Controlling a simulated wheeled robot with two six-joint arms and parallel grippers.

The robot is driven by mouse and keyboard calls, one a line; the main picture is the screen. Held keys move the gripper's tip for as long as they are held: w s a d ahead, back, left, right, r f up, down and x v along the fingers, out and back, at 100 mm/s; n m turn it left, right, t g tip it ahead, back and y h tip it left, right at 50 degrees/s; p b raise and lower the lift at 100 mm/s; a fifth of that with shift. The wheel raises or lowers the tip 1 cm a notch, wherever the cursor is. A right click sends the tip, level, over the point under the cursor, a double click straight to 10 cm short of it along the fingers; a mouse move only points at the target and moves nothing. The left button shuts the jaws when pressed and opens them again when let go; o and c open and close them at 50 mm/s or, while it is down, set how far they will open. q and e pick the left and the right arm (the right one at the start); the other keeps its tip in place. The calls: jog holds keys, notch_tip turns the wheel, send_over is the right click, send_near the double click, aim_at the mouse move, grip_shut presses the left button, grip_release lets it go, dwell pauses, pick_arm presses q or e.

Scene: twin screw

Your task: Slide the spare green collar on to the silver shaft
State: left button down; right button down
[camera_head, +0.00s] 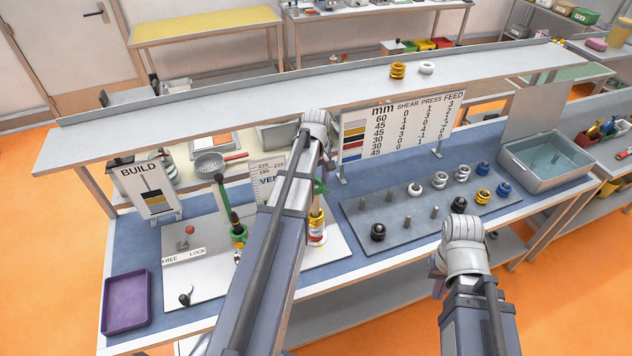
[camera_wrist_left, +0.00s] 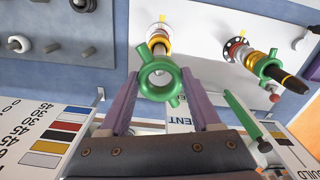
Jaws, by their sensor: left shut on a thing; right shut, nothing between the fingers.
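My left gripper (camera_wrist_left: 160,84) is shut on the green collar (camera_wrist_left: 143,79), a ring with stubby lugs, held between its purple fingers. In the head view only a bit of the collar (camera_head: 320,187) shows beside my left forearm. The silver shaft (camera_wrist_left: 158,33) stands just beyond the collar in the left wrist view, with gold, white and red rings on it (camera_head: 316,228). The collar covers the shaft's near end, so I cannot tell whether the shaft is inside the ring. My right gripper (camera_head: 463,245) is shut and empty over the front table edge; its fingertips are mostly hidden.
A second, dark shaft (camera_head: 224,195) carries another green collar (camera_wrist_left: 272,65) and gold rings, left of the silver shaft. A grey peg board (camera_head: 400,235) with several rings lies right. A purple tray (camera_head: 126,302), a grey bin (camera_head: 545,165) and upright signs (camera_head: 150,190) stand around.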

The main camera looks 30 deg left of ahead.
aim_at(316, 207)
pick_arm(q)
notch_tip(316, 207, down, 2)
jog(key=shift+w+b, duration=0.1)
jog(key=shift+b, duration=0.6)
jog(key=shift+f+b, duration=0.35)
jog(key=shift+b, duration=0.05)
jog(key=shift+f, duration=0.25)
jog(key=shift+b, duration=0.3)
jog(key=shift+f+b, duration=4.4)
jog(key=shift+f, duration=0.1)
grip_release()
